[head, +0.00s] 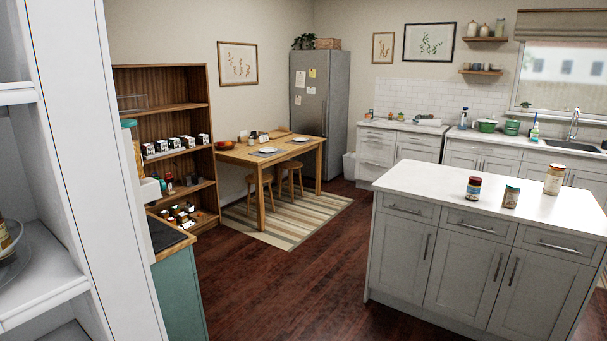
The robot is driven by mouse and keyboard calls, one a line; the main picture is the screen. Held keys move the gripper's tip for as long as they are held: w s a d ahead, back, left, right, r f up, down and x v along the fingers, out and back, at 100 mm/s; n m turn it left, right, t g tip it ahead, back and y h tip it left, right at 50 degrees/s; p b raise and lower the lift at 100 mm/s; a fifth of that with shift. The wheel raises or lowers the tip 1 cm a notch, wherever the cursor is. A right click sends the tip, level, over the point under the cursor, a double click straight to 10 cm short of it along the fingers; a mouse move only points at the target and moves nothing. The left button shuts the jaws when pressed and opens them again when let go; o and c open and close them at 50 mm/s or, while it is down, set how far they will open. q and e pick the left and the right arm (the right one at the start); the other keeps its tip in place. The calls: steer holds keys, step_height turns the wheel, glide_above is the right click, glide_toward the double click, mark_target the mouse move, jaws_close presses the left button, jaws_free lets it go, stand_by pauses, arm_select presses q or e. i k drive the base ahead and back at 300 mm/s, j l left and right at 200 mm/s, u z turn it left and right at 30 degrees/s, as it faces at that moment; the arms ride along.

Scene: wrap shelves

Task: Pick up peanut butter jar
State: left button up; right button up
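Three jars stand upright and apart on the white top of the grey kitchen island. One is a jar with a dark red lid (473,190), one is a smaller jar with a green lid (511,198), and the largest is a tan jar with a pale label (554,181) at the right. Their labels are too small to read, so I cannot tell which is the peanut butter jar. Another jar (4,236), cut off by the left edge, stands in a glass dish on a white shelf. Neither of my grippers is in view.
The island (430,184) stands at the right. A tall white shelf unit (90,130) is close at the left. A wooden bookshelf (160,88) holds small items. A dining table (240,154) with stools is near the fridge (318,110). The dark floor between is clear.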

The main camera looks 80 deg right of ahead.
mark_target(510, 197)
steer(key=z, duration=3.7)
steer(key=i+j, duration=0.2)
steer(key=k+j+u, duration=0.05)
steer(key=j, duration=0.05)
